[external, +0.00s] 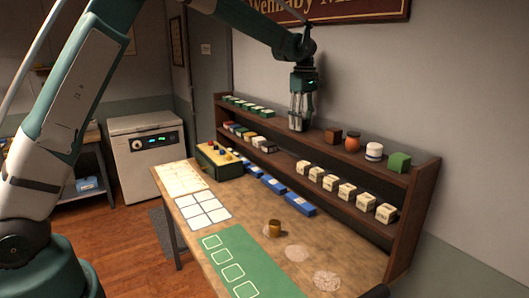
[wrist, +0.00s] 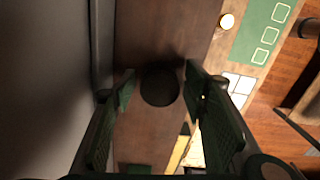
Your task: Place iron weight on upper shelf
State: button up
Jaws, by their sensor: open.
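The iron weight appears to be the dark round object (wrist: 160,86) in the wrist view, standing on the brown upper shelf (wrist: 150,35). My gripper (wrist: 160,72) is open, with one green-padded finger on each side of it. A gap shows between the weight and the fingers. In the external view my gripper (external: 298,124) points down at the upper shelf (external: 322,139), left of its middle. There the weight is mostly hidden by the fingers.
A brass cup (external: 274,228) stands on the table.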

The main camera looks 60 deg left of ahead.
notch_tip(320, 180, up, 12)
jog(key=b, duration=0.1)
dwell(0.5)
dwell(0.7)
jog(key=shift+s+d+r, duration=0.1)
jog(key=s+d+r+m+t, duration=0.1)
jog(key=s+d+r+m, duration=0.15)
jog(key=s+d, duration=0.4)
jog(key=s+d+r+m+t, duration=0.1)
jog(key=s+d+m, duration=0.3)
jog(key=s, duration=0.6)
jog(key=s+d+r+m+t, duration=0.25)
jog(key=s+d, duration=0.25)
jog(key=s, duration=0.4)
jog(key=s+d+f+m+t, duration=0.1)
jog(key=s+d+f+m, duration=0.2)
jog(key=s, duration=0.6)
jog(key=s+d+f+m, duration=0.3)
jog(key=s+f+m, duration=0.1)
jog(key=s+f, duration=0.3)
jog(key=s+d+f+m+t, duration=0.1)
jog(key=s+d+f+m, duration=0.2)
jog(key=s, duration=0.7)
notch_tip(320, 180, down, 2)
jog(key=shift+s+d+f+m+t, duration=0.1)
jog(key=shift+s+d+m+t, duration=0.05)
jog(key=shift+s+m+t, duration=0.25)
